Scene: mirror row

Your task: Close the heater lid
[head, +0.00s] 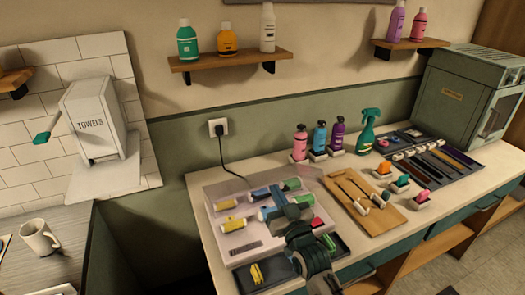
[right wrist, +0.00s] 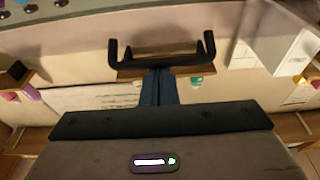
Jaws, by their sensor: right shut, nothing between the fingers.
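The heater (head: 228,252) is a pale box on the counter, holding several coloured rollers in rows. A see-through lid shows as a faint pinkish sheet (head: 230,187) over its back part; its exact angle is hard to tell. My right gripper (head: 282,208) is shut and empty over the middle of the heater, hiding some rollers. My left gripper is out of view.
A dark tray (head: 258,282) with yellow and green rollers lies in front of the heater. A wooden board (head: 365,212) with tools lies to its right. Several bottles stand behind, near a wall socket (head: 218,127) with a cord. A grey cabinet (head: 455,100) fills the far right.

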